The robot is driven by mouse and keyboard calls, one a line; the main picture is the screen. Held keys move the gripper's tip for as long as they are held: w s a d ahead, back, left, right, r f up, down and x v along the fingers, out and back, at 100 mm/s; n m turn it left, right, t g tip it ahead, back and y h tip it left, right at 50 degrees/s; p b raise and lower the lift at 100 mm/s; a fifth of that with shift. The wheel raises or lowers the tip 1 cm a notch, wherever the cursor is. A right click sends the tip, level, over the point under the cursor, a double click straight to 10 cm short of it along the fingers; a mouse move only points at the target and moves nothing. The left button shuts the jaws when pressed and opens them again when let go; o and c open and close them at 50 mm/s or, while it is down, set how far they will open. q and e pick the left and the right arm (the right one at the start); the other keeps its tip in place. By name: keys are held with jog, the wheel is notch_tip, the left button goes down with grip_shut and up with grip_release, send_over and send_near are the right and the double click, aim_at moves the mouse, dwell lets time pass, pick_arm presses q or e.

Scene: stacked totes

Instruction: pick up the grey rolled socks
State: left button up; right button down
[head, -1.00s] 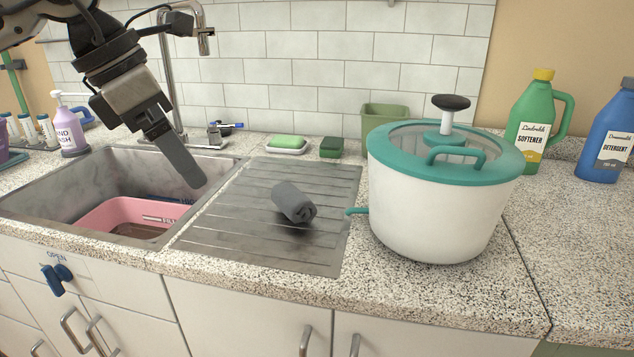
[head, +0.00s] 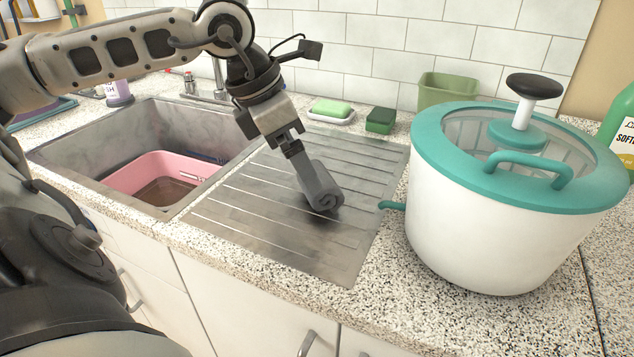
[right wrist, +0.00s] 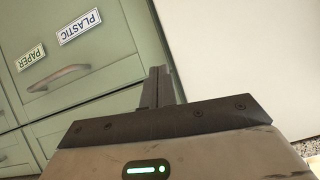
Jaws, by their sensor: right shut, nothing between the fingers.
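The grey rolled socks (head: 321,190) lie on the ribbed steel drainboard (head: 240,215), with their spiral end facing the lower right. My left gripper (head: 305,172) reaches down to the upper left end of the roll. Its fingers are at or touching the socks. The fingertips merge with the dark grey roll, so I cannot tell whether they are closed on it. In the right wrist view my right gripper (right wrist: 160,85) is shut and empty, in front of a green cabinet; it does not show in the head view.
A white pot-like drum with a teal lid (head: 500,200) stands right of the drainboard. Left is a sink (head: 75,150) with a pink basin (head: 150,172). Behind are a soap dish (head: 331,116), a green sponge (head: 380,120) and a green tub (head: 445,90). The drainboard's front is clear.

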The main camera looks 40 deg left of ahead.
aim_at(317, 170)
pick_arm(q)
jog(key=shift+w+d+f+p, duration=0.1)
jog(key=shift+w+d+p, duration=0.1)
jog(key=shift+p, duration=0.2)
jog(key=shift+w+d+f+p, duration=0.2)
jog(key=shift+w+f+p, duration=0.1)
jog(key=shift+p, duration=0.2)
jog(key=shift+w+d+r+p, duration=0.1)
jog(key=shift+p, duration=0.55)
jog(key=shift+w+p, duration=0.1)
jog(key=shift+p, duration=0.35)
jog(key=shift+w+d+f+p, duration=0.25)
jog(key=shift+d+f+p, duration=0.15)
jog(key=shift+p, duration=0.45)
jog(key=shift+a+x, duration=0.1)
jog(key=shift+x, duration=0.6)
jog(key=shift+a+x, duration=0.15)
jog(key=shift+x, duration=0.5)
jog(key=shift+s, duration=0.1)
jog(key=c, duration=1)
pick_arm(e)
jog(key=shift+d+r+g, duration=0.15)
jog(key=shift+r, duration=0.4)
jog(key=shift+d+r+g, duration=0.15)
jog(key=shift+r, duration=0.35)
